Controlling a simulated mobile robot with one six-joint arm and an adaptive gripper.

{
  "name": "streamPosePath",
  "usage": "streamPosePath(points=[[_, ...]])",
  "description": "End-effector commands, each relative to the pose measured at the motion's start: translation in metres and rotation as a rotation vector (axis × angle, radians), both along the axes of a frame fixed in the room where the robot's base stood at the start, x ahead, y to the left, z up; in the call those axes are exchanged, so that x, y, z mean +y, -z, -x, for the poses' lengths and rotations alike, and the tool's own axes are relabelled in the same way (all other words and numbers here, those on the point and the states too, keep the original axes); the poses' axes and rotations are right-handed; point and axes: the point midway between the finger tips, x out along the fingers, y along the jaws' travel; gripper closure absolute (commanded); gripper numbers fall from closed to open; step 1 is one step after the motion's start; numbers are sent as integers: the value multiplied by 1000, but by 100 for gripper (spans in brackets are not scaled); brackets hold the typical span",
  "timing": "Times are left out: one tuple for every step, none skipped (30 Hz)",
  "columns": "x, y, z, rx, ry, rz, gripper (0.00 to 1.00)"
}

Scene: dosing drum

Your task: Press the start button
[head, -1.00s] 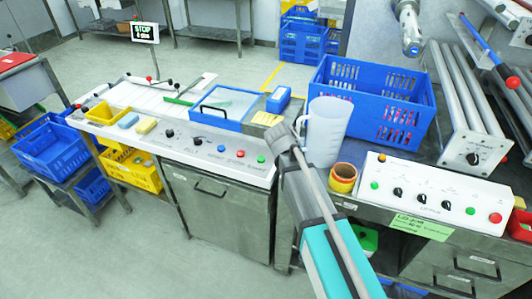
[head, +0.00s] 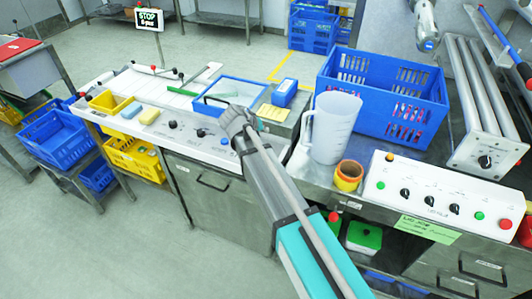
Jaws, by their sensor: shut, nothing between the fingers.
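The left white control panel (head: 185,131) has black knobs and a blue button (head: 224,141). Its red and green buttons are hidden behind my gripper. The right white control panel (head: 432,203) carries black knobs, a green button (head: 378,185) at its left, another green button (head: 479,215) and a red button (head: 505,224) at its right. I cannot read which button is marked start. My gripper (head: 233,119) is shut and empty, over the right end of the left panel; whether it touches the panel cannot be told.
A blue-framed tray (head: 225,96) lies behind my gripper.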

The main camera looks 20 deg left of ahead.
Motion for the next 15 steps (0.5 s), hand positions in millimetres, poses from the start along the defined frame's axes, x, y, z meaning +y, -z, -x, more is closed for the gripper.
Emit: streamPosePath(points=[[-1,1,0,1,1,0,100],[-1,1,0,1,1,0,100],[-1,2,-1,0,2,0,100],[-1,3,-1,0,2,0,100],[-1,4,-1,0,2,0,100],[-1,6,-1,1,2,0,100],[-1,7,-1,1,2,0,100],[-2,9,-1,1,2,0,100],[-2,12,-1,1,2,0,100],[-2,13,-1,1,3,0,100],[-2,16,-1,1,3,0,100],[-2,19,-1,1,3,0,100],[-2,21,-1,1,3,0,100],[-2,23,-1,1,3,0,100],[-2,27,-1,1,3,0,100]])
